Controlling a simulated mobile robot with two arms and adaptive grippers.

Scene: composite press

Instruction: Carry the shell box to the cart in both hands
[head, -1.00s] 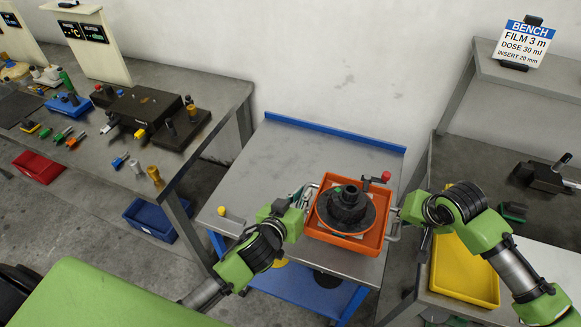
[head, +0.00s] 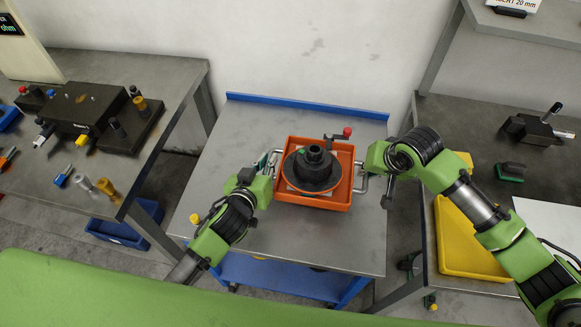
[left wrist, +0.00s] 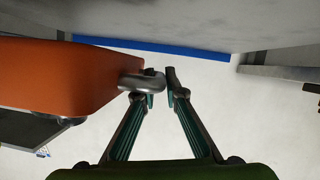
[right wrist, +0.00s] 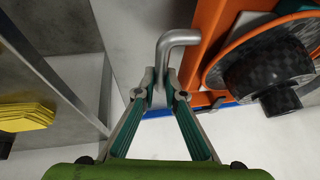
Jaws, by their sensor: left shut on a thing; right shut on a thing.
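The shell box is an orange open tray (head: 312,201) with metal handles on two sides. It holds a black round stepped part (head: 314,168) on an orange-rimmed disc. The box is over the grey cart top (head: 330,240); I cannot tell whether it touches it. My left gripper (head: 268,168) is shut on the left handle; the handle (left wrist: 142,81) and orange wall (left wrist: 60,78) show in the left wrist view. My right gripper (head: 368,178) is shut on the right handle, a bent metal bar (right wrist: 178,38) between its fingers in the right wrist view.
The cart has a blue rim (head: 300,105) at the back. A black crank with a red knob (head: 347,131) shows behind the box. A bench with tools (head: 90,150) stands left. A yellow tray (head: 465,240) is on the right bench. Cart top is clear left and front of the box.

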